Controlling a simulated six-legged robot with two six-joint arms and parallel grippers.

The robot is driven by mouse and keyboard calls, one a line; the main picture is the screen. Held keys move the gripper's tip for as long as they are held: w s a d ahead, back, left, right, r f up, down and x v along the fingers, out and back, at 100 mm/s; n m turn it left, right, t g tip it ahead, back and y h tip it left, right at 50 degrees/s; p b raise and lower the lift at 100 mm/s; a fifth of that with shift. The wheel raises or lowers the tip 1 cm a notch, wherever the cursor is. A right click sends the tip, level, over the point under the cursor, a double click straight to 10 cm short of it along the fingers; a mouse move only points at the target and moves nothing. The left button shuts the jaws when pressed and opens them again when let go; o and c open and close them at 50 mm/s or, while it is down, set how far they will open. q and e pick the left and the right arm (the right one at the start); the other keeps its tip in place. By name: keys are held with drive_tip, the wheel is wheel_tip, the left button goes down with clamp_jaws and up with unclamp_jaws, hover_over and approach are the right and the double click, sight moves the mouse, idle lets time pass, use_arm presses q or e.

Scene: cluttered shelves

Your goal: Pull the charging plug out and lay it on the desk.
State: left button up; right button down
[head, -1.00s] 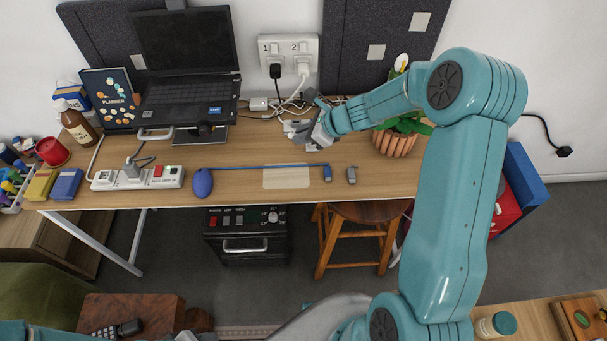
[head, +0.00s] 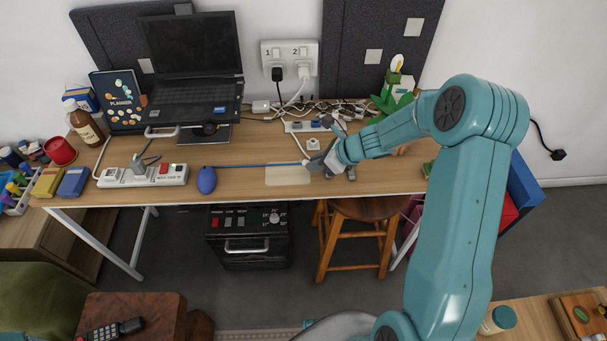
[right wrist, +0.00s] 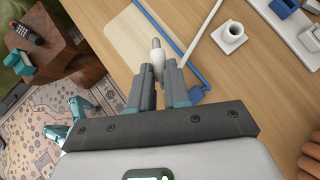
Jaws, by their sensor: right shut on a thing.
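My right gripper (head: 318,165) is shut on the charging plug, a small white plug (right wrist: 157,58) with a grey metal tip pointing away from the fingers. A white cable (right wrist: 203,30) runs beside it; in the head view this cable (head: 298,145) leads back toward the rear of the desk (head: 240,155). The plug is out of any socket, close over the desk by the right edge of a pale mat (head: 288,180). I cannot tell whether it touches the desk. A white square block with a round opening (right wrist: 230,35) stands behind it. My left gripper is not in view.
A white power strip (head: 143,176) lies left. Tangled cables, a white hub (head: 300,127) and a laptop (head: 190,90) fill the back.

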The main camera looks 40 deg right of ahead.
drive_tip(key=shift+w+f, duration=0.15)
drive_tip(key=shift+f, duration=0.25)
drive_tip(key=shift+s+r, duration=0.1)
drive_tip(key=shift+s, duration=0.1)
drive_tip(key=shift+w, duration=0.2)
drive_tip(key=shift+s+d+f, duration=0.1)
drive_tip(key=shift+s+f, duration=0.05)
drive_tip(key=shift+f, duration=0.05)
drive_tip(key=shift+f+b, duration=0.15)
drive_tip(key=shift+b, duration=0.2)
drive_tip(key=shift+f, duration=0.3)
drive_tip(key=shift+f+b, duration=0.2)
drive_tip(key=shift+b, duration=0.3)
drive_tip(key=shift+f, duration=0.1)
